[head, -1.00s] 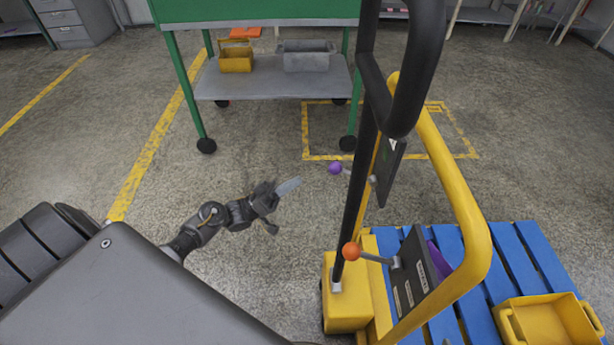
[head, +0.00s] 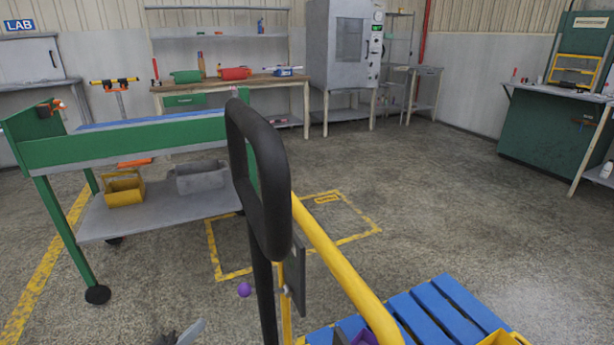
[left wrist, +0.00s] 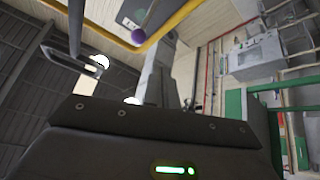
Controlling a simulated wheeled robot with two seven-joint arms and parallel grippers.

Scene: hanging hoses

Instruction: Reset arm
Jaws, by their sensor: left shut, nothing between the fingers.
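My left gripper (head: 188,332) shows only in part at the bottom edge of the head view, shut and empty. In the left wrist view the dark gripper body with a green light fills the lower part. The purple knob (left wrist: 138,36) also shows there, near the top and clear of the gripper. My right gripper is out of both views.
A trolley with a black handle (head: 262,180), a yellow bar (head: 340,265) and a blue slatted deck (head: 442,312) stands close in front. A green cart (head: 130,148) is at left, holding a yellow bin (head: 124,190) and a grey bin (head: 200,177). The floor to the right is open.

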